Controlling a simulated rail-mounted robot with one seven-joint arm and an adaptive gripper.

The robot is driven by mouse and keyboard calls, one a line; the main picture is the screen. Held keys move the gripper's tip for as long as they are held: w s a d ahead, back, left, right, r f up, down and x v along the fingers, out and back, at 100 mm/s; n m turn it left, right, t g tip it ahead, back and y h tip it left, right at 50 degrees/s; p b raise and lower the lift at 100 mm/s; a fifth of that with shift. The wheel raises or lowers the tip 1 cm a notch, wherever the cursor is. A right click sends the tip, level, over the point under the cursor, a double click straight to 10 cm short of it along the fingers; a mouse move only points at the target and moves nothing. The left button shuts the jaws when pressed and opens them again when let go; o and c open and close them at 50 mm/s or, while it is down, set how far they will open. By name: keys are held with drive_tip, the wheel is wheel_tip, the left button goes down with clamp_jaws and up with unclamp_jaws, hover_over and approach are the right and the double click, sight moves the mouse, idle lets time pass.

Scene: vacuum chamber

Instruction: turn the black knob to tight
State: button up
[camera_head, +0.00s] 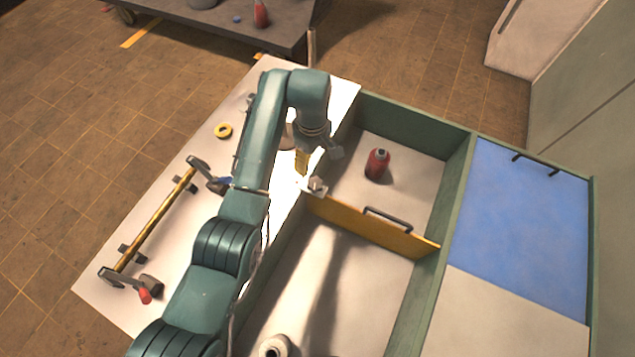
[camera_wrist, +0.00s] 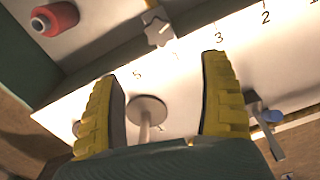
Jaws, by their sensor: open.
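No knob looks plainly black. A grey round knob (camera_wrist: 147,108) on a stem shows between my fingers in the wrist view, apart from both; in the head view it is partly hidden behind my arm (camera_head: 288,138). A pale star-shaped knob (camera_wrist: 157,27) sits farther up in the wrist view, at the bench edge; it also shows in the head view (camera_head: 316,187), just below my gripper. I cannot tell which knob the task means. My gripper (camera_wrist: 165,100) has its yellow fingers wide apart and empty; it points down over the bench (camera_head: 303,165). No tight marking is readable.
A yellow divider (camera_head: 370,228) with a black handle crosses the green-walled box. A brass bar (camera_head: 155,220) with clamps and a yellow ring (camera_head: 223,131) lie on the white bench. A numbered scale (camera_wrist: 220,40) runs along the bench.

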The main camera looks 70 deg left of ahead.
sight(314, 183)
wheel_tip(314, 183, down, 16)
drive_tip(key=b, duration=0.6)
drive_tip(key=shift+d+r, duration=0.1)
drive_tip(key=shift+r, duration=0.1)
drive_tip(key=c, duration=1.2)
